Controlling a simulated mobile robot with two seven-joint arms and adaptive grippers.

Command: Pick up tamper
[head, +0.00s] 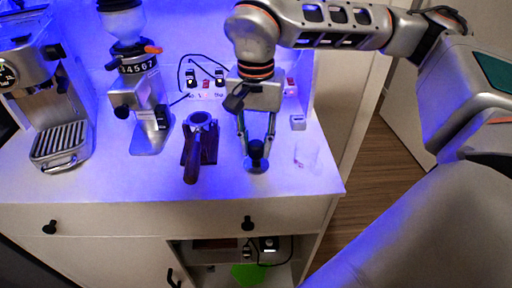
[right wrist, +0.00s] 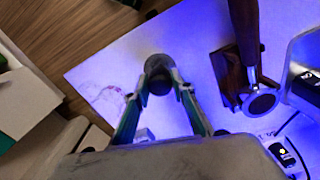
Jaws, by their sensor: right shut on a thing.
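The tamper (head: 257,164) is a small dark piece near the front edge of the white counter, right of the portafilter. My right gripper (head: 256,146) reaches down from above and is shut on the tamper's upper part. In the right wrist view the tamper (right wrist: 158,73) shows as a dark round shape between the tips of my right gripper (right wrist: 160,88). I cannot tell whether its base touches the counter. My left gripper is not in view.
A portafilter (head: 194,158) rests in a dark wooden stand just left of the tamper. A clear glass (head: 306,156) stands to the right. The grinder (head: 140,98) and espresso machine (head: 38,82) are further left. A switch panel (head: 205,84) is behind. The counter's front edge is close.

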